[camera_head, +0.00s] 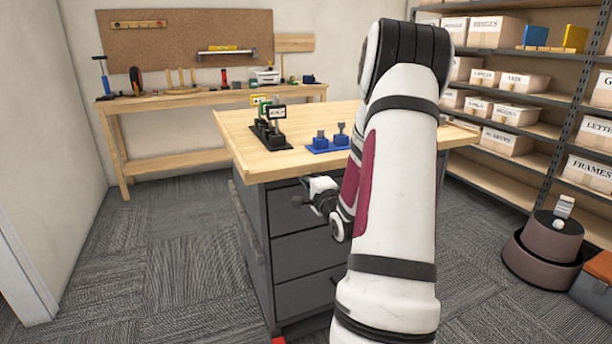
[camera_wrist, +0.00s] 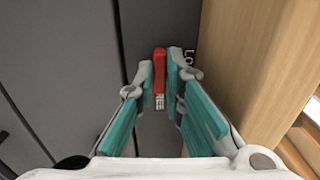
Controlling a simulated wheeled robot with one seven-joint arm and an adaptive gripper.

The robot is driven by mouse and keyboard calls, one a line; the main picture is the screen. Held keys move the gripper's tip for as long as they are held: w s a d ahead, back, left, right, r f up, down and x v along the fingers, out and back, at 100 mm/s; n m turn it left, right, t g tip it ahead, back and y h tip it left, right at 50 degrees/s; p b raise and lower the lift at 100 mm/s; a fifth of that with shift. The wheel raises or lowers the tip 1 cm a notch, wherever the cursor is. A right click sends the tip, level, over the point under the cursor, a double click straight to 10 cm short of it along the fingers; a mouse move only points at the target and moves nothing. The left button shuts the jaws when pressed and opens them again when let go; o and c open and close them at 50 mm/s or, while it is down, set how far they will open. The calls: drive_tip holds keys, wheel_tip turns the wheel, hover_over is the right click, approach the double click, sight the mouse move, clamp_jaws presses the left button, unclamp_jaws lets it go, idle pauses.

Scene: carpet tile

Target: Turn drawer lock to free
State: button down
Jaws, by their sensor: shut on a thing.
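The drawer lock shows in the wrist view as a red lever (camera_wrist: 160,68) on the dark grey cabinet front, standing about upright in that picture. My gripper (camera_wrist: 161,72) has its two teal-padded fingers on either side of the lever and is shut on it. A white label reading FREE (camera_wrist: 158,102) sits just below the lever's lower end. Part of a second label starting with LO (camera_wrist: 189,57) shows behind the right fingertip. In the head view the gripper (camera_head: 318,192) is at the cabinet's upper front, and the lock is hidden there.
The grey drawer cabinet (camera_head: 299,252) has a wooden top (camera_head: 240,140) overhanging close to my gripper; its wood edge (camera_wrist: 245,70) is right of the fingers in the wrist view. A black stand (camera_head: 268,134) and a blue block (camera_head: 322,148) rest on top. Carpet left is clear.

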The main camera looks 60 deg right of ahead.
idle(0.4)
drive_tip(key=c, duration=1.7)
unclamp_jaws()
drive_tip(key=v, duration=1.2)
drive_tip(key=shift+d, duration=0.1)
